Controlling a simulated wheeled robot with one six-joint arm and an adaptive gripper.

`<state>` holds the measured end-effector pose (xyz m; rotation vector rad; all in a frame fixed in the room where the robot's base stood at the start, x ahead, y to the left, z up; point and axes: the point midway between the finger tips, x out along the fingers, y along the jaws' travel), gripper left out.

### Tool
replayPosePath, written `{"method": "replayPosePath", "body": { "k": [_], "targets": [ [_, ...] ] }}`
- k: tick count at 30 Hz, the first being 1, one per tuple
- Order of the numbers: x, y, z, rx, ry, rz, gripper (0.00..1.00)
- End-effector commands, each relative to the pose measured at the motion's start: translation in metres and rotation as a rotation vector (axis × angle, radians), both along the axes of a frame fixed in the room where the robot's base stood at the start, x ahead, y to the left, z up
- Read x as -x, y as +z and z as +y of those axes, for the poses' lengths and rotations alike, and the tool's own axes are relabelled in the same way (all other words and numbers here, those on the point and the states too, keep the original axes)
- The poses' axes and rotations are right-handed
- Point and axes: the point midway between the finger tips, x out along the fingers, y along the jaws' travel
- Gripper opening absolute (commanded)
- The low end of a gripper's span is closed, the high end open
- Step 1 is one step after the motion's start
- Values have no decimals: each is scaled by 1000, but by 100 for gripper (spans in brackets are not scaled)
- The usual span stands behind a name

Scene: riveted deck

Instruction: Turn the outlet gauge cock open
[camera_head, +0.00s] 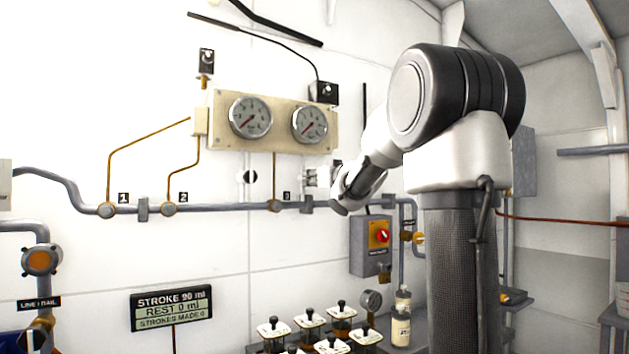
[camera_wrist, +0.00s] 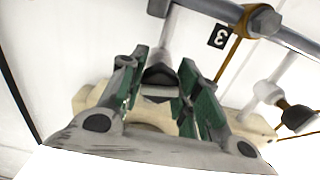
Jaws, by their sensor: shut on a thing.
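In the wrist view my gripper (camera_wrist: 161,92) has its two green-padded fingers on either side of a dark grey fitting (camera_wrist: 160,76), and it is shut on it. The fitting seems to be the outlet gauge cock, on a grey stem right of the label 3; the fingers hide much of it, and its handle angle cannot be told. In the head view my gripper (camera_head: 345,192) is at the wall just right of a pale grey fitting (camera_head: 311,177). The right gauge (camera_head: 309,123) sits above on a cream panel (camera_head: 272,95), beside the left gauge (camera_head: 251,117).
A grey pipe (camera_head: 235,206) runs along the wall below the panel. A black-and-white knob (camera_head: 250,177) is left of label 3 (camera_head: 286,195). A grey box with a red knob (camera_head: 382,236) hangs below right. Several square-topped jars (camera_head: 310,317) stand below. A display (camera_head: 172,308) is at lower left.

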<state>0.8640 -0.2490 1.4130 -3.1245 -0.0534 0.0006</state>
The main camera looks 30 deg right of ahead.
Motion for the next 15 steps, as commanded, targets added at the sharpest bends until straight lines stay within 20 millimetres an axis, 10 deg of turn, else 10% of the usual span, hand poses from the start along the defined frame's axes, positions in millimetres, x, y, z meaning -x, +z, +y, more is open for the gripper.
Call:
{"method": "replayPosePath", "body": {
  "k": [15],
  "targets": [
    [0, 0, -1, 478, 0, -16, 9]
  ]
}}
